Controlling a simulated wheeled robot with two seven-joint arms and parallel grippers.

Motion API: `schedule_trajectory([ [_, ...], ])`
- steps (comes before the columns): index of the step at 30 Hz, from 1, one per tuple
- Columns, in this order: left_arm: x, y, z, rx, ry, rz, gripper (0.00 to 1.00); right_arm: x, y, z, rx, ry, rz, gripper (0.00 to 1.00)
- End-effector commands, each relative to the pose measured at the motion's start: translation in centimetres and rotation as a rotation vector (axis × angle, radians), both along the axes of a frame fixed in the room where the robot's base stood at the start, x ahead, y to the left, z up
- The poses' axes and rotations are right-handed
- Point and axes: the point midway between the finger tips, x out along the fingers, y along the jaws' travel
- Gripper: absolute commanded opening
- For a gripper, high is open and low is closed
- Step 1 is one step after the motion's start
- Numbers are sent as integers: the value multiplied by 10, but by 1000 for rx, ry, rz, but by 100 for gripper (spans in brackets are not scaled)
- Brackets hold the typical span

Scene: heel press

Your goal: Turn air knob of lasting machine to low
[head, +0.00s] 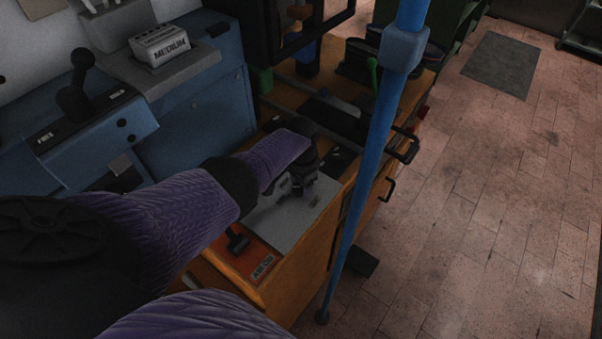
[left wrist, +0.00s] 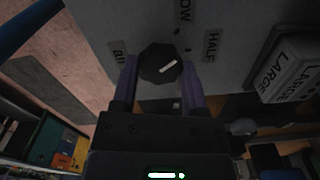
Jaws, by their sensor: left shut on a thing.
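The air knob (left wrist: 160,65) is a dark, many-sided knob with a white pointer mark, on a grey panel (left wrist: 235,20). Labels ending in "OW" (left wrist: 184,10) and reading "HALF" (left wrist: 211,46) stand around it, with a third, partly hidden label (left wrist: 118,52) on the left. The pointer mark slants up and right, roughly toward the HALF side. My left gripper (left wrist: 158,80) is shut on the knob, one purple finger on each side. In the head view my left gripper (head: 298,186) is down at the grey plate (head: 290,222), hiding the knob. My right gripper is not in view.
An orange cabinet (head: 300,285) bears the plate, with a red-based lever (head: 237,240) beside it. A blue post (head: 372,165) stands close on the right. A blue machine (head: 195,125) with a MEDIUM block (head: 160,47) is at left. Tiled floor (head: 490,190) is open at right.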

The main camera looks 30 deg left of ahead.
Motion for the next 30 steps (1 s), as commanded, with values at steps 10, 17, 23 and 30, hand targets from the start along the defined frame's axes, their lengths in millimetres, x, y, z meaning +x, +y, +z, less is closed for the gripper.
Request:
schedule_trajectory([
  [10,0,0,1,1,0,188,0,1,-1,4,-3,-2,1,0],
  [17,1,1,1,1,-1,242,0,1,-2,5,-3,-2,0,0],
  [23,1,1,1,1,-2,255,0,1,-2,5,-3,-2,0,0],
  [30,1,0,1,1,-2,255,0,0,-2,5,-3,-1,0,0],
])
